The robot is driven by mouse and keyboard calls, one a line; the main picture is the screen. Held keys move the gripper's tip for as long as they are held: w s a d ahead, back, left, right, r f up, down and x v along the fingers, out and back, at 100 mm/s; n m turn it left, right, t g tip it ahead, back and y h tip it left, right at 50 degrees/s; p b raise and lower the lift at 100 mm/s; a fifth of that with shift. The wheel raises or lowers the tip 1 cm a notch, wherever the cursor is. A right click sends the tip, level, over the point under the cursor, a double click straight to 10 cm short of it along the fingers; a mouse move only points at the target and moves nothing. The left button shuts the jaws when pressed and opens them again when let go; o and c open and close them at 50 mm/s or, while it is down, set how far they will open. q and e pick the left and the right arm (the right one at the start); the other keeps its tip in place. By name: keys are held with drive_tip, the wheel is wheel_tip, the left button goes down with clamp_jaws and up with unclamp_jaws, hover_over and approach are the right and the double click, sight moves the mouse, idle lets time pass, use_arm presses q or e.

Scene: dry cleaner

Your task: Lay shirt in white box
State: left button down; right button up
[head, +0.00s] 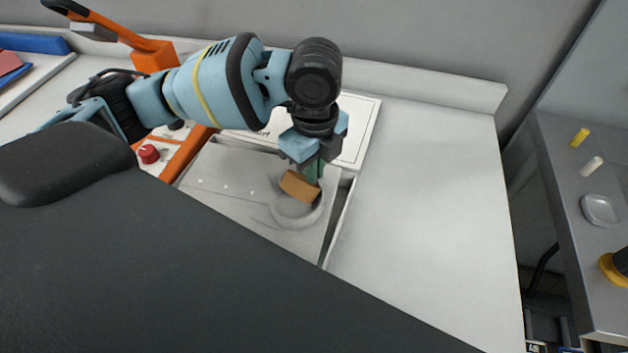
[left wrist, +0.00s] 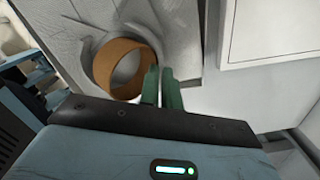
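The shirt (head: 238,178) is pale grey and folded flat, with a tan band (head: 299,186) standing up at its collar. It lies within the white box (head: 340,215), whose right wall shows beside it. The near part of both is hidden. My left gripper (head: 313,172) reaches down over the collar from above. In the left wrist view, its green fingers (left wrist: 161,88) are nearly together at the right edge of the tan band, which also shows there (left wrist: 118,68). They appear to pinch the collar edge; the exact contact is hard to see. My right gripper is not in view.
A white flat panel (head: 362,128) lies behind the box. An orange device with a red knob (head: 148,153) stands to its left. The white counter (head: 430,200) is clear on the right. A grey table (head: 585,180) with small items stands farther right.

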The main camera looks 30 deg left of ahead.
use_arm(q)
wheel_tip(320, 180, down, 5)
drive_tip(key=shift+r+b, duration=0.1)
drive_tip(key=shift+b, duration=0.2)
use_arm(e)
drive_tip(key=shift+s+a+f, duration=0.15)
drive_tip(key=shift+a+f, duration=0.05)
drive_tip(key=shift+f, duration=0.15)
use_arm(q)
drive_tip(key=c, duration=1.6)
unclamp_jaws()
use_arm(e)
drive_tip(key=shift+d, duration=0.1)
